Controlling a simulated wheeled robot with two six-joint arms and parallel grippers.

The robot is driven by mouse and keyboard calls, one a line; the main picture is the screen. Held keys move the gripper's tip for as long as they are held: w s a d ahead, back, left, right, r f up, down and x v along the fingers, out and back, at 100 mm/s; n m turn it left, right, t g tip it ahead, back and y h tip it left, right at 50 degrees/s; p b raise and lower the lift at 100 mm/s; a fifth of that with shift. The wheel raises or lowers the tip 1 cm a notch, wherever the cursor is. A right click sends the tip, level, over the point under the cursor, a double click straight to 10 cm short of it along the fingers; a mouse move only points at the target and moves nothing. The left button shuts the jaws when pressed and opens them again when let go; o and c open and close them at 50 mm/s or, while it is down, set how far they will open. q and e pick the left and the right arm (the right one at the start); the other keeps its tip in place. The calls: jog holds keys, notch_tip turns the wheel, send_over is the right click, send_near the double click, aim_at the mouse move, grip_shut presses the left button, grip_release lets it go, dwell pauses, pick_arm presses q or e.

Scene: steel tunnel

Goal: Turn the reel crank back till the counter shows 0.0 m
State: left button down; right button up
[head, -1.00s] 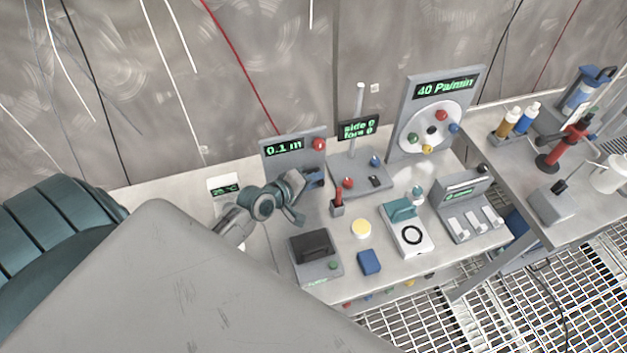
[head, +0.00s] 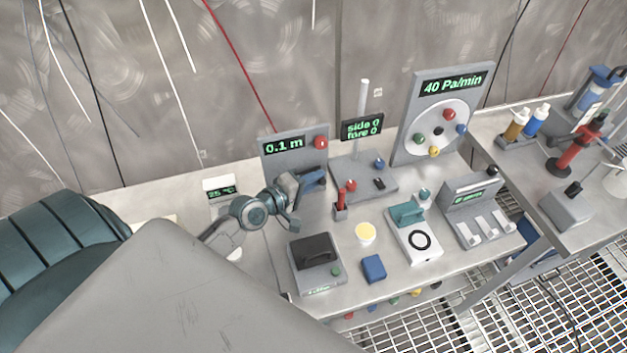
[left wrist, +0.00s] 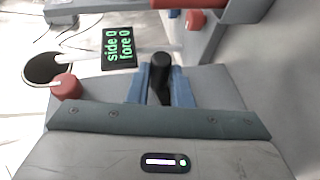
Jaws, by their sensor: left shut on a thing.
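The reel's grey panel (head: 268,165) stands at the back left of the bench. Its counter (head: 284,146) reads 0.1 m in green. A red knob (head: 320,142) sits at the panel's upper right. My left gripper (head: 314,178) is in front of the panel, its blue fingers shut on the crank handle. In the left wrist view, the black crank handle (left wrist: 160,72) stands between the two blue fingers (left wrist: 160,92). The rest of the crank is mostly hidden by the gripper. My right gripper is not in view.
Right of the crank stand a post with a "side 0 fore 0" display (head: 362,128) and a red-handled holder (head: 340,205). A dark-topped box (head: 318,280) sits in front. A 40 Pa/min panel (head: 410,125) stands further right.

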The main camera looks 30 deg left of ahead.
pick_arm(q)
jog(key=c, duration=1.3)
grip_release()
jog(key=p+v, duration=0.1)
jog(key=v, duration=1)
jog(key=shift+p, duration=0.4)
jog(key=shift+w, duration=0.15)
